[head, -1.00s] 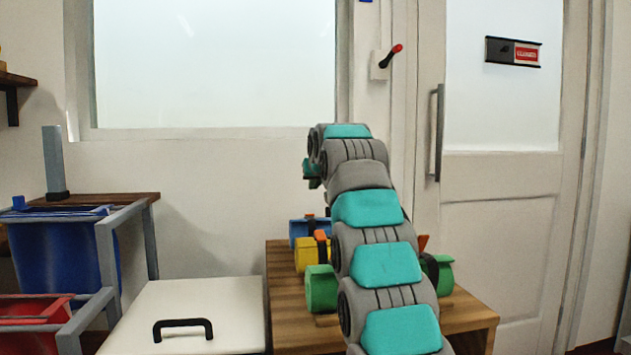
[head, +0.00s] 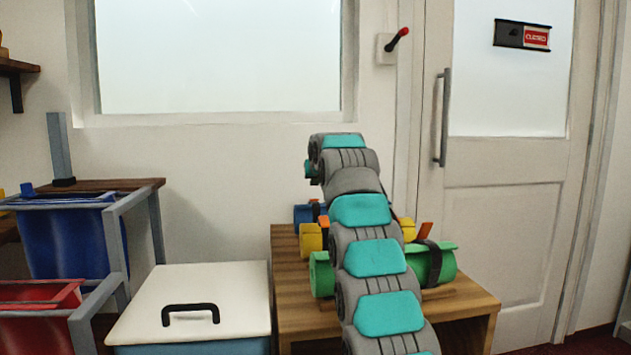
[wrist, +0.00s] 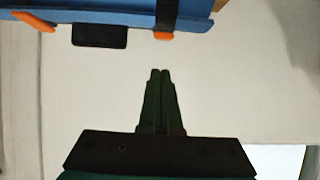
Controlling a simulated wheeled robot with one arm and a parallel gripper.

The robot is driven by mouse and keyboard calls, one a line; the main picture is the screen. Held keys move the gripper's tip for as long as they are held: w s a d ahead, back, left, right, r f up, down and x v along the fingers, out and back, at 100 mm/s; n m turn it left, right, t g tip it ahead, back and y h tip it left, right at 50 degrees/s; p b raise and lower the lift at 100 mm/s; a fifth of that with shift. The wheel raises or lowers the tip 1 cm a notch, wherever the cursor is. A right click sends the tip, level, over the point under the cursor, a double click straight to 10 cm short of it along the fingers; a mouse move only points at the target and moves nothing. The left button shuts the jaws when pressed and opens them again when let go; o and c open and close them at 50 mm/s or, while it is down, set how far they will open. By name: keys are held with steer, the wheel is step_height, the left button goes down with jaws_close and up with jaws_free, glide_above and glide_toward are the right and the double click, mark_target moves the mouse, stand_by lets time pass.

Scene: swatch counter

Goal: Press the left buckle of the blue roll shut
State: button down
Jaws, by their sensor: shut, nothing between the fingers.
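The blue roll (head: 303,214) lies at the back of the wooden counter, mostly hidden behind my arm in the head view. In the wrist view the blue roll (wrist: 110,12) crosses the top left. One orange buckle (wrist: 34,21) sticks out at a slant at its left. Another orange buckle (wrist: 163,36) sits at the end of a black strap (wrist: 166,14) to the right. A dark plate (wrist: 100,36) is between them. My gripper (wrist: 160,72) is shut and empty, apart from the roll and below the right-hand buckle in the picture. It is hidden in the head view.
A white-lidded box (head: 240,290) with a black handle is to the left, by blue (head: 70,243) and red (head: 35,295) bins. A door (head: 505,230) is behind right.

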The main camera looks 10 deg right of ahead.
mark_target(315, 200)
steer(key=shift+s+f+b, duration=0.15)
steer(key=shift+f+b, duration=0.1)
steer(key=shift+f, duration=0.45)
steer(key=shift+s+f+b, duration=0.15)
steer(key=shift+f+b, duration=0.05)
steer(key=shift+f, duration=0.55)
steer(key=shift+s+f, duration=0.1)
steer(key=shift+s+f+b, duration=0.4)
steer(key=shift+f, duration=0.3)
steer(key=shift+r, duration=0.15)
